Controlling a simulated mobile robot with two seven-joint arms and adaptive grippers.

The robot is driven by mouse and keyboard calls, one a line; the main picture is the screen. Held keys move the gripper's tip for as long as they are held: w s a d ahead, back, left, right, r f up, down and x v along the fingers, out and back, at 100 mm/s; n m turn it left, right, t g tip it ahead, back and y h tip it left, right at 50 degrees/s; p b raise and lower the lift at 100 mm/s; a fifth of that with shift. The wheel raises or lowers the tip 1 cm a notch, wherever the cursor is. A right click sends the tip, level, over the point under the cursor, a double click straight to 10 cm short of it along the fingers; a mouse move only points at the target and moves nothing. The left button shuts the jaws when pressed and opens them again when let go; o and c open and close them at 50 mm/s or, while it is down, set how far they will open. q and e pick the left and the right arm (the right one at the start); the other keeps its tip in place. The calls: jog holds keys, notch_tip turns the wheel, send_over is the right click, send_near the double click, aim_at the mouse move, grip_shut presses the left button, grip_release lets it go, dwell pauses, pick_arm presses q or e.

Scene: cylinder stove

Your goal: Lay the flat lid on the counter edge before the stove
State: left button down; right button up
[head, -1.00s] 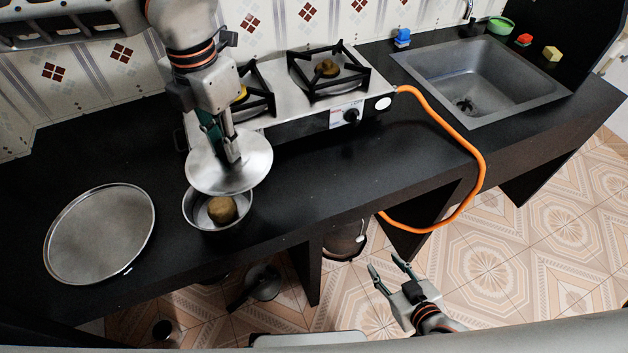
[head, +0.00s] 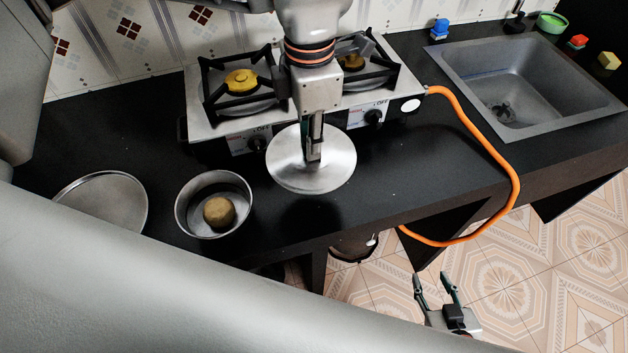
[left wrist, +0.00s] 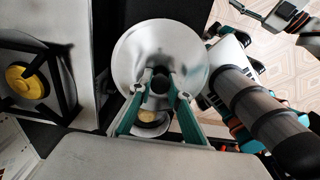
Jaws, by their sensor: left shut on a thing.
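The flat lid (head: 290,170) is a round silver disc held level above the dark counter, in front of the stove (head: 205,130). My left gripper (head: 313,155) comes down from above and is shut on the lid's middle. In the left wrist view the lid (left wrist: 185,50) shows beyond my green-sided left fingers (left wrist: 160,85), which meet at its centre grip. The grip itself is mostly hidden. My right gripper (head: 437,292) is empty and open, low over the floor beyond the counter's front edge.
An open pot (head: 180,212) with a round brown item (head: 219,211) stands left of the lid. A round tray (head: 125,195) lies further left. An orange hose (head: 513,185) runs from the stove over the counter edge. The sink (head: 530,85) is at the right.

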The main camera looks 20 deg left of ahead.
pick_arm(q)
notch_tip(320, 180, down, 14)
jog(key=shift+r, duration=0.2)
dwell(0.4)
jog(key=shift+f, duration=0.15)
jog(key=c, duration=2.2)
grip_release()
jog(key=o, duration=0.3)
notch_tip(320, 180, up, 12)
jog(key=shift+r, duration=0.15)
